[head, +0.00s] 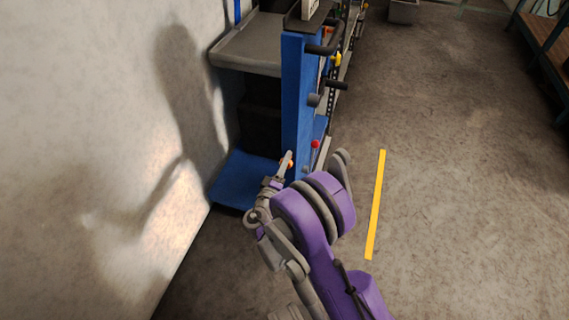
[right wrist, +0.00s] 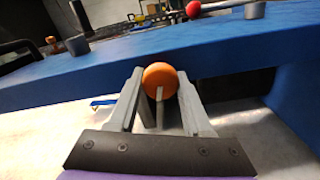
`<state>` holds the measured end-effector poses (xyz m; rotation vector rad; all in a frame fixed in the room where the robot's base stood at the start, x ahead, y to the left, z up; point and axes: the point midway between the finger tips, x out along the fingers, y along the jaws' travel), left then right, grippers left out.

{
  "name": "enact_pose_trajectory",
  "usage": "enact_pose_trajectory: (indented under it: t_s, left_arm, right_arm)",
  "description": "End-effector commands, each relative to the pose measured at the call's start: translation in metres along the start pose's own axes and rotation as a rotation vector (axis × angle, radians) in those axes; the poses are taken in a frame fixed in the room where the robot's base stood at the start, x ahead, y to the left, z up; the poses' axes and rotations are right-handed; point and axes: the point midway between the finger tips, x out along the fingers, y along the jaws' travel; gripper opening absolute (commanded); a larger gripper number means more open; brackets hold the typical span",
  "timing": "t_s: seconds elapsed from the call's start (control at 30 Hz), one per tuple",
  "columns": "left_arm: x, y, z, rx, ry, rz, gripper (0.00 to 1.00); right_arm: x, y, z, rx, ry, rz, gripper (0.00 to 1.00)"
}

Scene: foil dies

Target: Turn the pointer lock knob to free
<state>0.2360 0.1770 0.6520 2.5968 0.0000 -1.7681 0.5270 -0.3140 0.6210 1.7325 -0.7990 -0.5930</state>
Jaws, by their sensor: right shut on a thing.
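The round orange knob (right wrist: 160,76) sits on the blue frame (right wrist: 215,50) of the machine, between the two fingers of my right gripper (right wrist: 158,90) in the right wrist view. The fingers are shut on it, one on each side. A thin light-grey bar shows below the knob between the fingers; I cannot tell whether it is the knob's pointer. In the head view the orange knob (head: 290,164) is a small spot low on the blue post (head: 297,95), partly behind my right gripper (head: 287,160). Its markings cannot be read. My left gripper is not in view.
A red ball knob (head: 315,144) and dark handles (head: 336,85) stick out from the post near my right arm. A grey shelf (head: 248,50) and blue base (head: 240,180) adjoin the pale wall at left. The floor right of the yellow stripe (head: 376,205) is clear.

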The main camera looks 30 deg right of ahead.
Motion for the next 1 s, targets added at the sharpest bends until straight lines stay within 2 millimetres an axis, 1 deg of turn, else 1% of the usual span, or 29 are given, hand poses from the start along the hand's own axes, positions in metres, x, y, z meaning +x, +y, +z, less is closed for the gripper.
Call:
enact_pose_trajectory:
  t_s: [0.2,0.4,0.63,1.0]
  left_arm:
    - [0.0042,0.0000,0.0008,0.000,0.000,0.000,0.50]
    - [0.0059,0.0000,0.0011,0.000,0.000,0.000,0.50]
    - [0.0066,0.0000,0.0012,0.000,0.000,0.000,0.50]
    - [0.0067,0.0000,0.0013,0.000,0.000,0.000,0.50]
  right_arm:
    - [-0.0005,-0.0016,0.0003,-0.154,0.000,-0.001,0.00]
    - [-0.0006,-0.0018,0.0004,-0.248,0.000,-0.002,0.00]
    - [-0.0006,-0.0017,0.0004,-0.300,0.000,-0.002,0.00]
    - [-0.0006,-0.0017,0.0004,-0.309,0.000,-0.001,0.00]
